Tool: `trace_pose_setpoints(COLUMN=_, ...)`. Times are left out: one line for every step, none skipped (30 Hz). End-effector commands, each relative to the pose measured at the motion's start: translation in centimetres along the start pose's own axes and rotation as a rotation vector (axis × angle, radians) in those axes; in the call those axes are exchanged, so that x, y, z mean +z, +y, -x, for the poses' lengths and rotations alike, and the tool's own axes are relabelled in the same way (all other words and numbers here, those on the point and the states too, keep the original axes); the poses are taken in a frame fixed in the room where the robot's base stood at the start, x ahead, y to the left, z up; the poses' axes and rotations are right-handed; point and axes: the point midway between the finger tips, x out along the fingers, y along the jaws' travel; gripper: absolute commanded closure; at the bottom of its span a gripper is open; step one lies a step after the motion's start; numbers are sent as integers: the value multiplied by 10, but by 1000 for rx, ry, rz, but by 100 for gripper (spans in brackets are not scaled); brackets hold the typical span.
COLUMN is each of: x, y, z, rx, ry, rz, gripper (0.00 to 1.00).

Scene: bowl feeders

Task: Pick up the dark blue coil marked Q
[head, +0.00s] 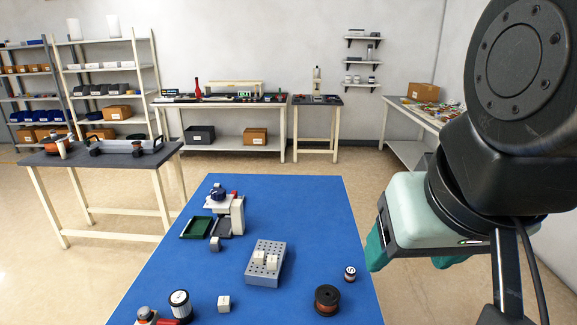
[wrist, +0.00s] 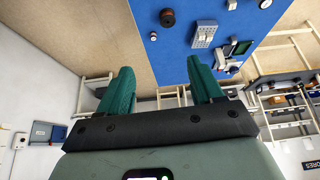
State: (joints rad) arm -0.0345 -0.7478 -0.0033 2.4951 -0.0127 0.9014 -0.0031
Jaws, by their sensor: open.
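No letter Q can be read on anything, so I cannot tell for sure which thing is the coil marked Q. A small dark spool with a pale band (head: 350,273) stands near the blue table's right edge; it also shows in the wrist view (wrist: 153,36). A larger dark spool with a brown winding (head: 326,300) stands nearer, left of it. A dark blue round part (head: 218,193) sits on a white device at the table's back. My gripper (head: 412,262) is open and empty, off the table's right side. In the wrist view its teal fingers (wrist: 160,68) are spread apart.
The blue table (head: 300,200) also bears a grey block with holes (head: 262,278) and white cubes, a loose white cube (head: 224,303), a black-and-white cylinder (head: 180,305) and a green tray (head: 196,228). The table's back right is clear. Shelves and benches stand behind.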

Motion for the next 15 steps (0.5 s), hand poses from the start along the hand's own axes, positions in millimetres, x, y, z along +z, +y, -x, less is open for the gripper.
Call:
trace_pose_setpoints(x=0, y=0, z=0, rx=0, ry=0, rz=0, gripper=34)
trace_pose_setpoints(x=0, y=0, z=0, rx=0, ry=0, rz=0, gripper=34)
trace_pose_setpoints(x=0, y=0, z=0, rx=0, ry=0, rz=0, gripper=34)
trace_pose_setpoints(x=0, y=0, z=0, rx=1, ry=-1, rz=2, gripper=34)
trace_pose_setpoints(x=-1, y=0, z=-2, rx=3, ry=-4, rz=7, gripper=34)
trace_pose_setpoints(x=-2, y=0, z=-4, rx=8, ry=-10, rz=21, gripper=34)
trace_pose_setpoints(x=-4, y=0, z=-8, rx=13, ry=-17, rz=37, gripper=34)
trace_pose_setpoints(x=-7, y=0, z=-12, rx=21, ry=-25, rz=59, gripper=34)
trace_pose_setpoints(x=-10, y=-1, z=-20, rx=33, ry=-41, rz=100, gripper=34)
trace_pose_setpoints(x=-14, y=-2, z=-28, rx=42, ry=-54, rz=137, gripper=34)
trace_pose_setpoints(x=-17, y=-3, z=-37, rx=52, ry=-70, rz=182, gripper=34)
trace_pose_setpoints(x=-22, y=-5, z=-50, rx=62, ry=-93, rz=249, gripper=34)
trace_pose_setpoints(x=-26, y=-7, z=-62, rx=67, ry=-110, rz=305, gripper=34)
trace_pose_setpoints(x=-29, y=-9, z=-73, rx=70, ry=-128, rz=363, gripper=34)
trace_pose_setpoints(x=-32, y=-13, z=-89, rx=69, ry=-150, rz=443, gripper=34)
